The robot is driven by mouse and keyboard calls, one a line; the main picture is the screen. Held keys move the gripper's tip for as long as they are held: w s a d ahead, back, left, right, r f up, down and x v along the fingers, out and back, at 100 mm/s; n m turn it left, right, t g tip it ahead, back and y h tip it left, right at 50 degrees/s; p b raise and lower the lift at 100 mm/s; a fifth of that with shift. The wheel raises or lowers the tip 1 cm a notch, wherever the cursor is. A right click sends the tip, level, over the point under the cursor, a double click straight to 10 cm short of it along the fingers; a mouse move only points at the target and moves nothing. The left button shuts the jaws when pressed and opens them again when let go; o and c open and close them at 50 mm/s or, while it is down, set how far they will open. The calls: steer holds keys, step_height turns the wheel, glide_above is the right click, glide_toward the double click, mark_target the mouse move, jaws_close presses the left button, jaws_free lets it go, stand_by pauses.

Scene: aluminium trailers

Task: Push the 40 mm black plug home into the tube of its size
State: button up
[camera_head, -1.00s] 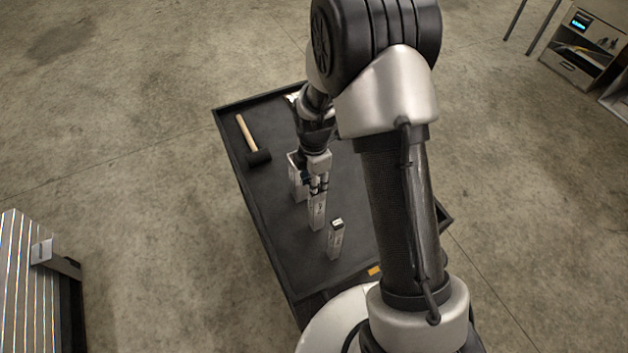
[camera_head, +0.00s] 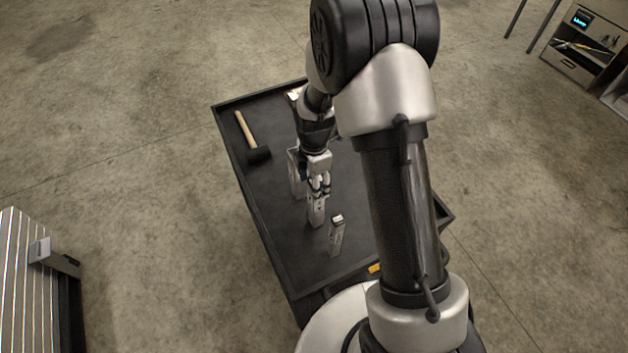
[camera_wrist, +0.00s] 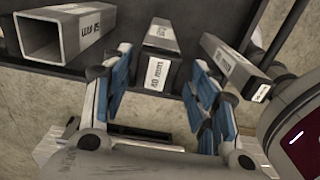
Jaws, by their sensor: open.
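The 40 mm tube (camera_head: 316,212) stands upright on the black table, the middle one of three pale metal square tubes. My gripper (camera_head: 319,188) is at the top of this tube. In the wrist view my gripper (camera_wrist: 158,100) is open, its blue-padded fingers left and right of the label, with nothing clearly gripped.
A wider open-mouthed tube (camera_wrist: 50,38) is on the left in the wrist view, and a narrower tube (camera_wrist: 233,65) on the right. The narrow tube (camera_head: 336,238) stands nearest my base. A wooden-handled mallet (camera_head: 246,131) lies on the table (camera_head: 270,210). A yellow item (camera_head: 375,268) lies near the edge.

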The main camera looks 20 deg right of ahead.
step_height(320, 180, up, 12)
stand_by(0.7)
stand_by(0.4)
